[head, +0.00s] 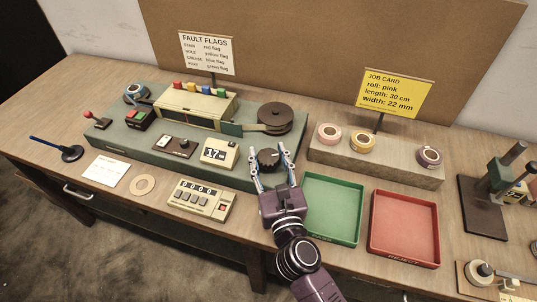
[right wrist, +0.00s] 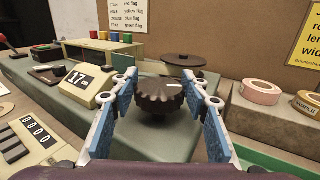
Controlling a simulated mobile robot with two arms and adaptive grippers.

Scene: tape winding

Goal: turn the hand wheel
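The hand wheel is a dark, ridged round knob (head: 268,160) at the front right of the green machine base (head: 190,155). It also shows large in the middle of the right wrist view (right wrist: 160,97), with a small white mark on its top. My right gripper (head: 269,154) is open, its two fingers one on each side of the wheel. In the right wrist view the gripper (right wrist: 165,82) shows a gap between each blue finger pad and the wheel. A cream display block (head: 218,153) reading 17 sits left of the wheel. My left gripper is not in view.
A green tray (head: 333,238) and a red tray (head: 405,262) lie right of my right arm. A raised block (head: 375,163) with several tape rolls stands behind them. A counter box (head: 201,201) reading 0000 is to the left. A brown disc (head: 275,113) stands behind the wheel.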

